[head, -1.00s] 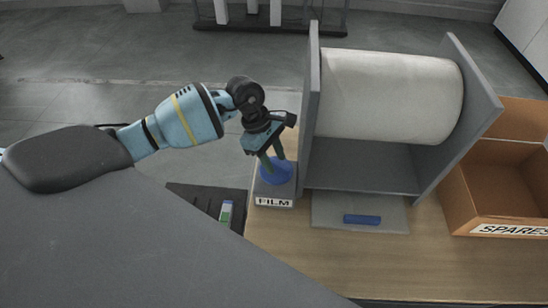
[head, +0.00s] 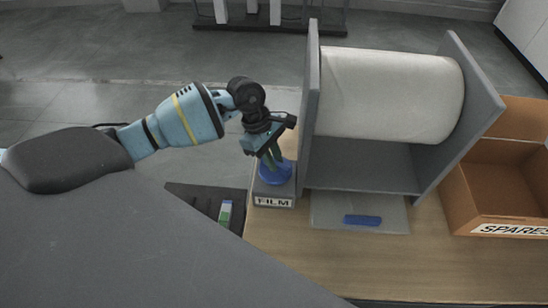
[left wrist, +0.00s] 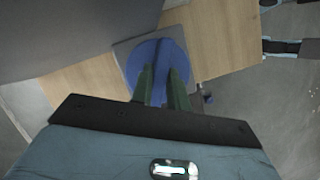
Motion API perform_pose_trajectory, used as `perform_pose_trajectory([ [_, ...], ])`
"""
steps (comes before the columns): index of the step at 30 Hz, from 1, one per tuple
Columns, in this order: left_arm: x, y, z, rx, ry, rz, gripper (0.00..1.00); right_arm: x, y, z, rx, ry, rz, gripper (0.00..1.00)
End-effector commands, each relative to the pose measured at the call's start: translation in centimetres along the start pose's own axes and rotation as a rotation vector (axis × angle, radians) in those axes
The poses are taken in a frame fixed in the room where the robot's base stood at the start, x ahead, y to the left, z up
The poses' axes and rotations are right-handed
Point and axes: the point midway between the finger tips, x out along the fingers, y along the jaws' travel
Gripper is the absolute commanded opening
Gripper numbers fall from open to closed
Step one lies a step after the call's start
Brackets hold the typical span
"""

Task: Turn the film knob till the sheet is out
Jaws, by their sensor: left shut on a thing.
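The blue film knob (head: 279,176) sits on a grey block with a "FILM" label (head: 274,203), left of the roll holder. My left gripper (head: 271,160) reaches down from above and is shut on the knob's raised grip. In the left wrist view the blue disc (left wrist: 136,63) lies under the two green fingers (left wrist: 160,72), one on each side of a ridge. A large white film roll (head: 390,95) lies between grey side plates (head: 311,110). A thin pale sheet (head: 328,214) lies flat below the roll. My right gripper is not in view.
A blue bar (head: 362,220) lies on the pale sheet. An open cardboard box marked "SPARES" (head: 490,180) stands at the right. A dark tray (head: 205,200) with a green-and-white item is left of the wooden table (head: 400,265). The front of the table is clear.

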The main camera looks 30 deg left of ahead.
Motion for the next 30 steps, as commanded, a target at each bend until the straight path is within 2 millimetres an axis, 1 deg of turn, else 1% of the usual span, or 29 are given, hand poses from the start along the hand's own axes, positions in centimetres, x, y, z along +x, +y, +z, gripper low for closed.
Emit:
perform_pose_trajectory([
  [1,0.2,0.1,-0.2,0.017,0.001,-0.008,0.0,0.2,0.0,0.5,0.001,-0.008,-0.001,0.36],
  [5,0.2,0.1,-0.2,0.083,0.001,-0.035,0.0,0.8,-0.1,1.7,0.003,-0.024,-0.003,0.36],
  [10,0.4,0.3,-0.2,0.209,0.002,-0.087,0.0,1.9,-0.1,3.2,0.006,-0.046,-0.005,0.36],
  [21,0.3,0.4,-0.1,0.511,0.001,-0.211,0.0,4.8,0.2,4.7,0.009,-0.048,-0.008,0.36],
  [26,0.2,0.5,0.0,0.616,0.001,-0.253,0.0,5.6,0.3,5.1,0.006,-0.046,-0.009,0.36],
  [30,0.2,0.5,0.0,0.685,0.001,-0.282,0.0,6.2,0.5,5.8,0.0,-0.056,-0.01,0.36],
])
